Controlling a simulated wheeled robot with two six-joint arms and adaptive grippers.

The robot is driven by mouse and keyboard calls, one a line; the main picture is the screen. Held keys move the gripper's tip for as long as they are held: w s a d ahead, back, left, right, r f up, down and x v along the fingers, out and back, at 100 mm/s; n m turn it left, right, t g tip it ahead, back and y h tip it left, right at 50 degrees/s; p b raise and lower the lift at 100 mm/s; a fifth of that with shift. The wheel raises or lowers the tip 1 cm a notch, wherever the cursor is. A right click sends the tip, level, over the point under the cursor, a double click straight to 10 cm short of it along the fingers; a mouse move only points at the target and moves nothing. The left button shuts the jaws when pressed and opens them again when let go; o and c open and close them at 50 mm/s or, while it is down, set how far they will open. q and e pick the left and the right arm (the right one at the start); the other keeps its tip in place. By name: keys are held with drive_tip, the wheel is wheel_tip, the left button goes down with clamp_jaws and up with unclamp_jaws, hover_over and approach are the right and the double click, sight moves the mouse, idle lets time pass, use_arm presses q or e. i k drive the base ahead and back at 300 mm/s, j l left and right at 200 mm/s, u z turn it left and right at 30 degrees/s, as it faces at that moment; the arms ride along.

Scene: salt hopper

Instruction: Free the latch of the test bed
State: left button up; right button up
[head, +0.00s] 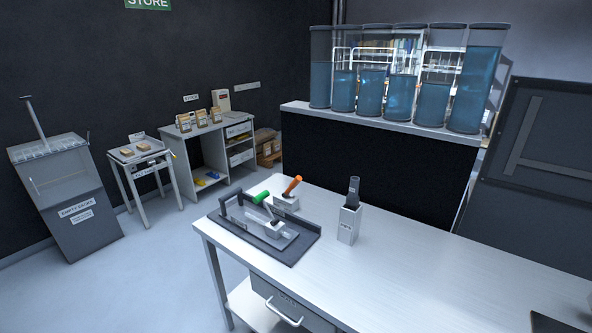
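A low grey fixture (268,226) sits on a dark base plate (300,243) at the left end of the near workbench. A lever with a green grip (261,197) rises over it, tilted. This may be the test bed; I read no label on it, and its latch is too small to make out. A small table (124,158) in the left background carries a sign too blurred to read surely. Neither of my grippers is in view.
On the near workbench (420,262), an orange-handled tool (292,185) stands in a pale block (285,202), and a white holder (349,225) holds dark pieces. The bench's right part is mostly clear. Several blue-filled cylinders (474,85) stand behind. A grey bin (75,215) stands far left.

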sight(295, 183)
drive_tip(key=i+j+z, duration=0.1)
drive_tip(key=j, duration=0.25)
drive_tip(key=i+j+z, duration=0.1)
drive_tip(key=i+j, duration=0.2)
drive_tip(key=i+j+z, duration=0.1)
drive_tip(key=j, duration=0.35)
drive_tip(key=i+j+z, duration=0.1)
drive_tip(key=i+j, duration=0.2)
drive_tip(key=i+j+z, duration=0.1)
drive_tip(key=j, duration=0.45)
drive_tip(key=i+j, duration=0.2)
drive_tip(key=j, duration=0.2)
drive_tip(key=i+j+z, duration=0.15)
drive_tip(key=j, duration=0.25)
drive_tip(key=i+j+z, duration=0.1)
drive_tip(key=j, duration=0.35)
